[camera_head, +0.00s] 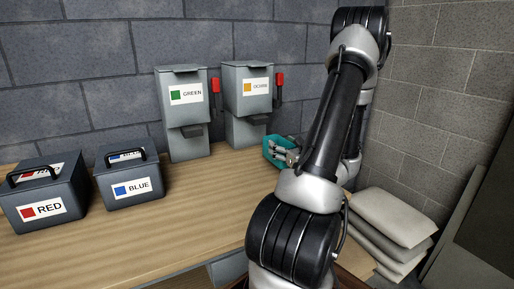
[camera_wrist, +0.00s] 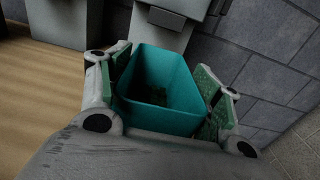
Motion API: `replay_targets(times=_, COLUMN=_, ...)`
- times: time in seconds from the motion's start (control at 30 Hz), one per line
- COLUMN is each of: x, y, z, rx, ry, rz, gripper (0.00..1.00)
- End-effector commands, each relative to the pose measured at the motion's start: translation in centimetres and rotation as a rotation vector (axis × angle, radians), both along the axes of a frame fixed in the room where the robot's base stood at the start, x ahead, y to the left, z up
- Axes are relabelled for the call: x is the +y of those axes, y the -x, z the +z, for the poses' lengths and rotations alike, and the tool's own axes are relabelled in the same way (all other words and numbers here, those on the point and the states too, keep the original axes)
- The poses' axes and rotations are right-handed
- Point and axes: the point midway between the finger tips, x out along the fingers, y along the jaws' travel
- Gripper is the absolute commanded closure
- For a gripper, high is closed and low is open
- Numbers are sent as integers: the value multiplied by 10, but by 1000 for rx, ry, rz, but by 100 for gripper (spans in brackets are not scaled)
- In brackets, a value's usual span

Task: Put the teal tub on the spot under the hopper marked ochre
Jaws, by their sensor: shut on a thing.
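The teal tub (camera_wrist: 167,108) is between the two fingers of my gripper (camera_wrist: 165,98) in the wrist view, which is shut on it. The tub is open at the top, and small dark bits seem to lie inside. In the head view the teal tub (camera_head: 272,150) is at the right end of the bench, in front and to the right of the ochre hopper (camera_head: 246,105), partly hidden by my gripper (camera_head: 285,154). I cannot tell whether it touches the bench. The ochre hopper is a grey box with an orange square label and a red handle. The spot under its spout is mostly clear.
The green hopper (camera_head: 184,120) stands left of the ochre one. A red-labelled box (camera_head: 45,205) and a blue-labelled box (camera_head: 130,185) with handles stand at the left of the wooden bench (camera_head: 190,220). The bench middle is clear. Pale sacks (camera_head: 392,222) are stacked at right.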

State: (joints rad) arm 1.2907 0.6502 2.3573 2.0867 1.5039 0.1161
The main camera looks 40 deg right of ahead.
Motion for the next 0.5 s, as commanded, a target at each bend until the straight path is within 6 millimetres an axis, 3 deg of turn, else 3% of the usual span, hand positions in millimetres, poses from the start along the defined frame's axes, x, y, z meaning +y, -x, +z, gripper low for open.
replay_targets(times=0.3, x=-20, y=-93, z=1, rx=-3, ry=2, rz=6, gripper=69)
replay_targets(times=0.5, x=-30, y=-130, z=1, rx=-2, ry=0, rz=3, gripper=69)
